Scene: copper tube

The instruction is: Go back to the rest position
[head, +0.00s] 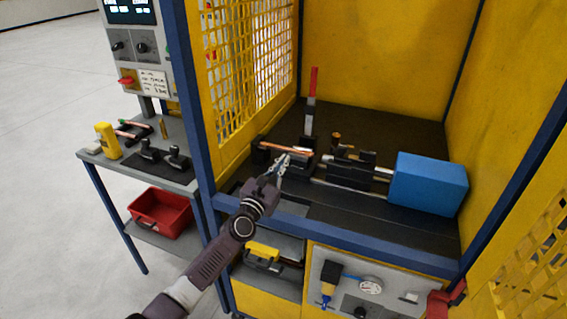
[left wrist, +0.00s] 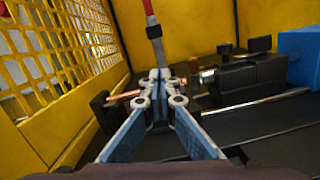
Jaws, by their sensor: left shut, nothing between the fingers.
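My left gripper (head: 283,162) is shut and empty at the front of the yellow machine enclosure, just in front of a copper tube (head: 284,149). The tube lies in a dark holder (head: 262,157) on the black machine bed. In the left wrist view, the closed fingers (left wrist: 161,78) cover the middle of the tube, and its left end (left wrist: 122,97) shows beside them. I cannot tell whether the fingers touch the tube. My right gripper is not in view.
A lever with a red handle (head: 313,82) stands behind the tube. A black clamp block (head: 350,170) and a blue box (head: 428,184) are to the right. A blue frame rail (head: 330,232) crosses the front. A side table (head: 180,125) with tools and a red bin (head: 160,214) stand left.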

